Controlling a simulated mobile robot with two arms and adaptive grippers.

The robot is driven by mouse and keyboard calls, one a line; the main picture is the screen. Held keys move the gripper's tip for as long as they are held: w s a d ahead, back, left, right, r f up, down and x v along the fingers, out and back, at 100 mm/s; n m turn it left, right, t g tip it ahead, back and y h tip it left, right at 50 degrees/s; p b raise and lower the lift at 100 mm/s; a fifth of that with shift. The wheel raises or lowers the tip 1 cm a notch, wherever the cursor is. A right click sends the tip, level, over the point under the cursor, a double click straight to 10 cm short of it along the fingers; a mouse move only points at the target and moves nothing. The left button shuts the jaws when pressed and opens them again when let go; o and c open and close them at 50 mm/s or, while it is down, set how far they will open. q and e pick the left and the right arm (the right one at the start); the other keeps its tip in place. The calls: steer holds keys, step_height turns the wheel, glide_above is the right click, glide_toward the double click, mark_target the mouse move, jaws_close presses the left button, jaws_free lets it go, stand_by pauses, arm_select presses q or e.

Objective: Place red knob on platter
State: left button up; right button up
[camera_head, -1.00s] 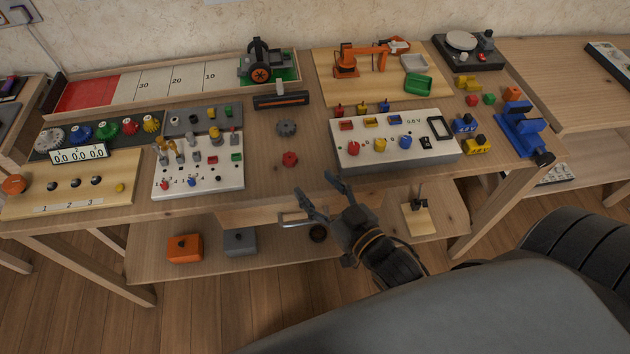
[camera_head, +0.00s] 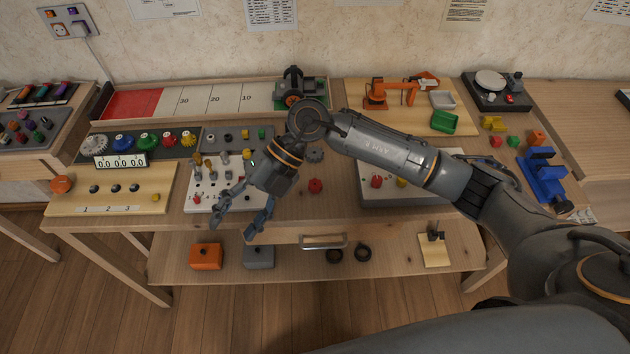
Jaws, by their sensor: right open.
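A red scalloped knob (camera_head: 315,186) lies on the bare tabletop near the middle. Another red knob (camera_head: 376,181) sits on the white control panel, partly behind my right arm. The platter (camera_head: 490,80) is a pale round disc on the dark turntable at the back right; nothing lies on it. My right gripper (camera_head: 236,218) is open and empty, its fingers pointing down and left near the table's front edge. It is left of the loose red knob, in front of the white switch board (camera_head: 200,194). My left gripper is out of view.
My right arm crosses the control panel (camera_head: 400,196). An orange crane (camera_head: 376,92), a green tray (camera_head: 444,122) and a blue vise (camera_head: 541,172) stand to the right. A display board (camera_head: 110,188) is at left. A lower shelf holds an orange box (camera_head: 206,256).

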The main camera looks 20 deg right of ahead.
steer(key=w+d+m+t+h, duration=0.1)
steer(key=w+d+t+h, duration=0.1)
steer(key=w+d+h, duration=0.6)
steer(key=m+t+h+p, duration=0.1)
steer(key=m+t+p, duration=0.1)
glide_above(315, 184)
steer(key=f, duration=0.5)
steer(key=shift+d+f, duration=0.3)
steer(key=shift+f, duration=0.1)
steer(key=shift+a+f+p, duration=0.1)
steer(key=shift+f+p, duration=0.2)
steer(key=shift+f, duration=0.25)
steer(key=f+p, duration=0.1)
steer(key=f, duration=0.3)
steer(key=shift+a+f, duration=0.15)
steer(key=shift+a, duration=0.05)
steer(key=shift+c, duration=0.5)
steer(key=c, duration=0.8)
steer(key=shift+c, duration=0.2)
